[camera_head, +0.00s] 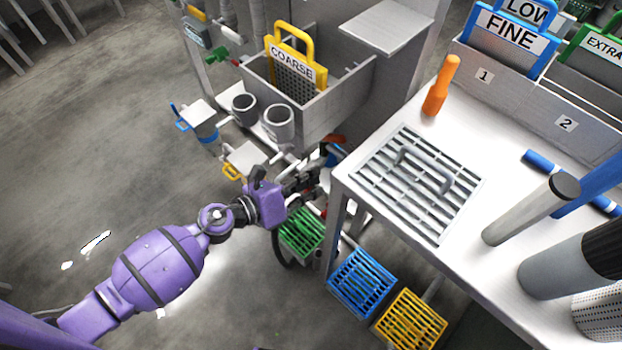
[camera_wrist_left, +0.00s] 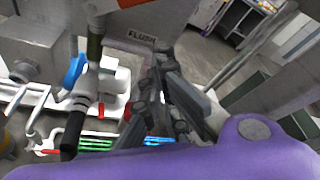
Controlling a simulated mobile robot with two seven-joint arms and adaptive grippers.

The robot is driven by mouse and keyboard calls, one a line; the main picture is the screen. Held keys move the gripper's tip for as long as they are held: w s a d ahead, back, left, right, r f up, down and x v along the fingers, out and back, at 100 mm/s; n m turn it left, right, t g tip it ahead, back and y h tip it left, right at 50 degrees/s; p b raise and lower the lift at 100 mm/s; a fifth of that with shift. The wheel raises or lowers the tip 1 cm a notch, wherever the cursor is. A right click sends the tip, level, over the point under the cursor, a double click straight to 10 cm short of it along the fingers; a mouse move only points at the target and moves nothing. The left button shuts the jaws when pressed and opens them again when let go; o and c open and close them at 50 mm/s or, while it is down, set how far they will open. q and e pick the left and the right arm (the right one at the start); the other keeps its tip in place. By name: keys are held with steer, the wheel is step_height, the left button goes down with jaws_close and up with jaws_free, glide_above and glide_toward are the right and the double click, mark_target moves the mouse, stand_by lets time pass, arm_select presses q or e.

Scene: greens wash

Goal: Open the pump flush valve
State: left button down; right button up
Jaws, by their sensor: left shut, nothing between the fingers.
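A plate lettered FLUSH (camera_wrist_left: 142,37) shows in the left wrist view, just beyond my left fingers. Beside it are white pipes (camera_wrist_left: 108,85), an olive vertical stem (camera_wrist_left: 95,42), a blue handle (camera_wrist_left: 75,70) and an orange-red part (camera_wrist_left: 122,3) at the top edge. In the head view an orange-red handle (camera_head: 335,139) shows above the gripper, beside the table corner. My left gripper (camera_head: 318,172) is shut and empty, close in front of the pipework. Its dark fingers (camera_wrist_left: 165,85) sit just below the label. Contact with any valve part cannot be told. My right gripper is out of view.
The steel table (camera_head: 345,178) stands right of the left gripper, with a grate (camera_head: 375,165) on it. A sink with a COARSE basket (camera_head: 292,70) stands behind. Green (camera_head: 300,232), blue (camera_head: 362,282) and yellow (camera_head: 410,320) grates lie below. Floor at left is open.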

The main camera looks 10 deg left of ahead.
mark_target(334, 139)
arm_select(q)
steer(key=w+d+r+p, duration=0.1)
steer(key=w+d, duration=0.2)
steer(key=w, duration=0.3)
steer(key=shift+d+r, duration=0.15)
steer(key=shift+d, duration=0.25)
steer(key=shift+w, duration=0.15)
steer(key=r+n+h, duration=0.1)
steer(key=n, duration=0.1)
steer(key=w+a+r+n+h, duration=0.1)
steer(key=r+n, duration=0.1)
steer(key=a+r+n+h+b, duration=0.1)
steer(key=r+n, duration=0.1)
steer(key=n, duration=0.1)
steer(key=shift+w, duration=0.15)
steer(key=shift+w+a+r+n+t+h+b, duration=0.2)
steer(key=shift+w+a+r+n+h, duration=0.2)
steer(key=shift+n, duration=0.55)
steer(key=shift+w+a+r+n+t+h+b, duration=0.1)
steer(key=shift+w+a+r+n+h+b, duration=0.25)
steer(key=shift+n, duration=0.6)
steer(key=shift+s+a+r, duration=0.1)
steer(key=shift+r, duration=0.05)
